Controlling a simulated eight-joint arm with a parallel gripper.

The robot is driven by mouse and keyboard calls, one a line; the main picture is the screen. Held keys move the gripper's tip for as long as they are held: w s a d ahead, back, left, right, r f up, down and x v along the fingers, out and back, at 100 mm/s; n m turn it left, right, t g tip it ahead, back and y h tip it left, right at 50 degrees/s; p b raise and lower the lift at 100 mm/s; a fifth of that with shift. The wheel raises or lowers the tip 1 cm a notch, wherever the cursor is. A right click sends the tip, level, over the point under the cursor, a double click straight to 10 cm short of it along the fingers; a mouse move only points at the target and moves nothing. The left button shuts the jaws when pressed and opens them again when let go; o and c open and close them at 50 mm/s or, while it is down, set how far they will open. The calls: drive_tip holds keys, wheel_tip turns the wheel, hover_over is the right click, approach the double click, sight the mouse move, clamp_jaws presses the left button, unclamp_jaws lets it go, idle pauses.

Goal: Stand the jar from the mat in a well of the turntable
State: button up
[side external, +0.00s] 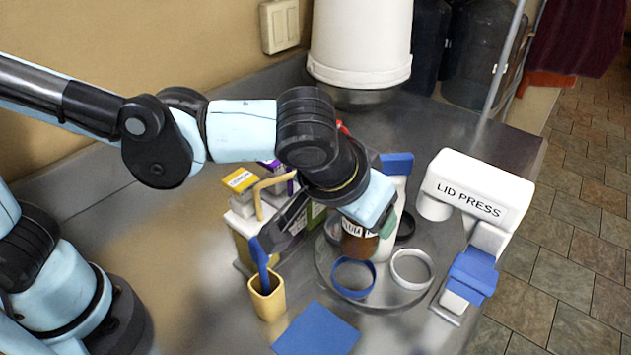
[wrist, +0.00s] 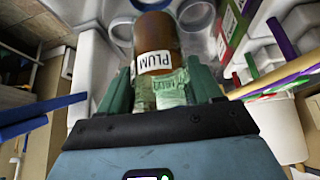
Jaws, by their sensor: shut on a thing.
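My gripper (side external: 376,222) is shut on a brown jar (side external: 358,244) with a white label reading PLUM. In the wrist view the jar (wrist: 158,38) extends away from the green fingers (wrist: 164,92), with pale green wrapping between them. The jar is over the round grey turntable (side external: 385,302); I cannot tell whether its base touches it. The turntable carries a blue ring well (side external: 353,291), a white ring well (side external: 411,283) and a black ring well (side external: 406,229). The blue mat (side external: 317,330) in front is bare.
A white lid press (side external: 470,190) with a blue lever stands right. A white bottle with a blue top (side external: 396,163) is close behind my gripper. Cartons (side external: 240,182) and a yellow cup (side external: 267,301) with a blue-handled tool stand left.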

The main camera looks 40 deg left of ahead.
sight(356, 247)
drive_tip(key=shift+f, duration=2.85)
drive_tip(key=shift+f, duration=1)
idle(1.2)
drive_tip(key=o, duration=1.4)
drive_tip(key=shift+o, duration=0.7)
drive_tip(key=shift+r, duration=0.1)
drive_tip(key=shift+r, duration=3.9)
drive_tip(key=shift+a, duration=0.1)
